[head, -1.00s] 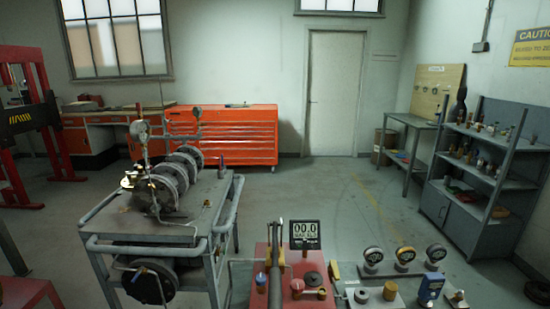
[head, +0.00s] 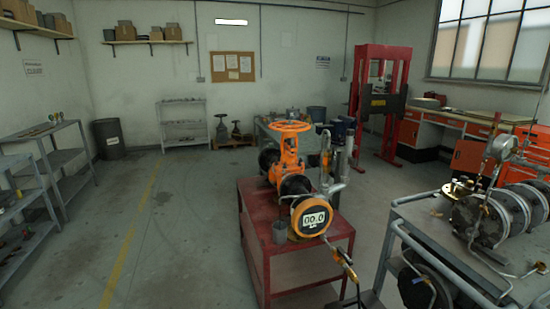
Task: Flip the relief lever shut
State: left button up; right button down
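An orange gate valve (head: 291,158) with an orange handwheel on top stands on a red table (head: 256,215) in the middle of the head view. A hose with a yellow-orange fitting (head: 345,262) hangs off the table's near right corner. I cannot tell which small part is the relief lever or how it is set. Neither of my grippers is in view.
A grey metal cart (head: 440,235) with a dark drum assembly (head: 490,215) stands close at the right. A red press frame (head: 380,100) stands at the back. Grey shelves (head: 50,160) line the left wall. The floor left of the red table is clear.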

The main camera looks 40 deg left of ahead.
aim_at(332, 163)
jog(key=u, duration=1)
jog(key=i, duration=0.25)
